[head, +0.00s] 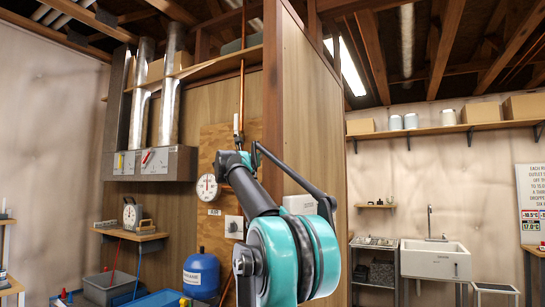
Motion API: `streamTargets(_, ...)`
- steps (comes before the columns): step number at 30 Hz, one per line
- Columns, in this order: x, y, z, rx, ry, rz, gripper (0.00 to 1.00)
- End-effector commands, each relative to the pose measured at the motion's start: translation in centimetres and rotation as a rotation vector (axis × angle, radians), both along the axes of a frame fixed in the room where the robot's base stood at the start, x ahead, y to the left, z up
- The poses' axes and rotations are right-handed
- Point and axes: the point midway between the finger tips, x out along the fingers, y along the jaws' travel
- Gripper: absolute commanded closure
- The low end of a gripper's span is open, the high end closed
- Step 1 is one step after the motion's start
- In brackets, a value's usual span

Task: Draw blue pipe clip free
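I cannot make out a blue pipe clip in the head view; it may be hidden behind my arm or too small to tell. A copper pipe (242,75) runs upright down the front of the plywood board (214,140), with a small pale fitting (236,124) on it. My arm reaches up and away toward this board, and its far teal end (234,161) covers the lower part of the pipe. My gripper's fingers are not distinguishable there, so I cannot tell whether they are open or touching anything.
A round dial gauge (207,187) and a switch box (234,227) are on the board. A grey control box (152,163) with metal ducts hangs to the left. A blue canister (201,274) stands below. A wooden partition (312,110) rises close on the right.

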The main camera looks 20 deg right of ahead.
Motion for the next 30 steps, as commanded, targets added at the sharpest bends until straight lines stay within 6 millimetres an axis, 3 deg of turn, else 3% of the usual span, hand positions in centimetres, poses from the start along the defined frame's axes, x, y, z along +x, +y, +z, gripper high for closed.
streamTargets(30, -0.74, 0.92, 0.0, 0.0, 0.0, 0.0, 1.0)
